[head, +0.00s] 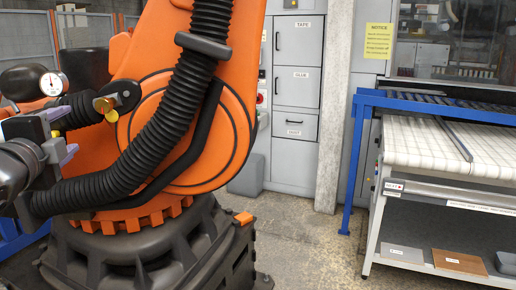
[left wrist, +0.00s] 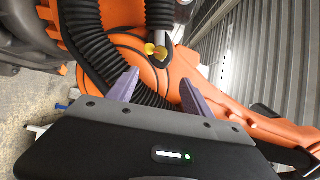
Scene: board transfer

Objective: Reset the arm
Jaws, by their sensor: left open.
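The large orange industrial arm (head: 215,125) stands on a dark, heavy base (head: 150,250) at the left of the head view. Black ribbed hoses run down its front. A brass fitting with a yellow knob (head: 111,116) sticks out from its left side; the yellow knob (left wrist: 152,49) also shows in the left wrist view, ahead of and between my fingers. My left gripper (head: 66,133) is open and empty at the left of the head view, a short way left of the knob. Its purple fingers (left wrist: 160,92) show spread in the left wrist view. My right gripper is out of view.
Grey drawers (head: 297,90) stand behind the arm. A blue-framed conveyor table (head: 430,145) stands at right, with boards (head: 459,261) on its lower shelf. The floor (head: 305,245) between is clear.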

